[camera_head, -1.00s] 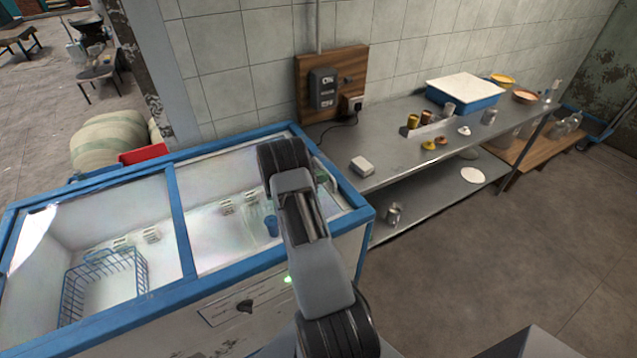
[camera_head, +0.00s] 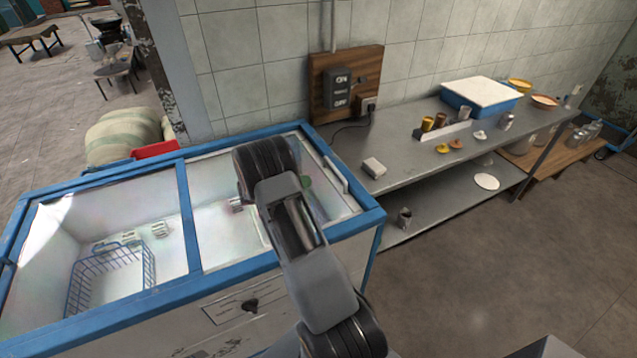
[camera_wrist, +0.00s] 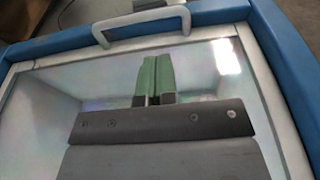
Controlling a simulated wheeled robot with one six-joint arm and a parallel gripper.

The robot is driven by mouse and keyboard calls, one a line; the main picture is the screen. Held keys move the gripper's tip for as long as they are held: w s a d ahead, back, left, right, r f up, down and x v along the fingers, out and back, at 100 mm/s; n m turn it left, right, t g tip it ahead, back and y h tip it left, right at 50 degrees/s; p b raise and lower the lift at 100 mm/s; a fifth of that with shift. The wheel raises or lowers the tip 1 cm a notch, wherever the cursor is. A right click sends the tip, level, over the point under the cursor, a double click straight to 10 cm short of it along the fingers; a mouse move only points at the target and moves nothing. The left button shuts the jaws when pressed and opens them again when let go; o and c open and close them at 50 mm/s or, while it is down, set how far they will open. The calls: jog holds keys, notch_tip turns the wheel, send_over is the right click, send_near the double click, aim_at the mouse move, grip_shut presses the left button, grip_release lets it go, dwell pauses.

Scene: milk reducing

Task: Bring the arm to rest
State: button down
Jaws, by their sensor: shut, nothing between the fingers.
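My arm reaches over the right part of a white chest freezer with a blue rim (camera_head: 184,220). My gripper is mostly hidden behind my arm in the head view. In the wrist view its green fingers (camera_wrist: 154,78) are together with nothing between them. They are over the freezer's glass lid (camera_wrist: 205,75), and a white handle (camera_wrist: 142,26) shows beyond their tips. Whether the fingers touch the glass cannot be told.
A blue wire basket (camera_head: 110,278) sits inside the freezer at left. A metal shelf table (camera_head: 410,172) on the right holds a white box (camera_head: 374,168), several cups and a blue-sided tray (camera_head: 480,97). A switch board (camera_head: 345,85) is on the wall.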

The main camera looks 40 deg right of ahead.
jog(key=shift+v, duration=1.55)
jog(key=shift+f+m, duration=0.25)
jog(key=shift+m, duration=0.05)
jog(key=s+a+f+m+y, duration=0.1)
jog(key=f, duration=0.1)
jog(key=s+a+f+m+y, duration=0.1)
jog(key=s+y, duration=0.1)
jog(key=shift+s+a+f+g, duration=0.1)
jog(key=shift+s+f+g, duration=0.1)
jog(key=shift+f+g, duration=0.2)
jog(key=s+a+m+y, duration=0.1)
jog(key=a+m, duration=0.1)
jog(key=s+a+r+m+y, duration=0.1)
jog(key=s+a+y, duration=0.1)
jog(key=shift+s+r+m, duration=0.1)
jog(key=shift+s+m, duration=0.1)
jog(key=shift+m, duration=0.2)
jog(key=s+a+r+m+t+y, duration=0.4)
jog(key=s+a+r+t, duration=0.1)
jog(key=a+r, duration=0.4)
jog(key=s+a+r+m+t+y, duration=0.4)
jog(key=s+a+r+t+y, duration=0.1)
jog(key=a+r, duration=0.5)
jog(key=shift+s+a, duration=0.35)
jog(key=shift+s, duration=0.4)
